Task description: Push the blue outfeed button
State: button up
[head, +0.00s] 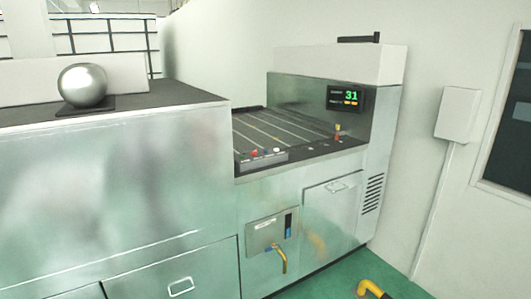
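A small control box (262,160) sits on the front edge of the slatted machine bed, in the middle of the head view. It carries a row of small buttons. One looks red (254,153), one beside it looks bluish (265,152), and one at the right looks white (277,149). They are too small to read any labels. Nothing touches the buttons. I cannot make out my gripper in this view.
A metal ball (83,85) rests on a dark pad on the large metal cabinet (110,180) at left. A display (345,98) reads 31. A small red-and-yellow item (337,131) stands on the machine's right ledge. A yellow pipe (283,262) sticks out below. Green floor (340,285) shows at lower right.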

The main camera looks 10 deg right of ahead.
grip_shut()
dwell(1.5)
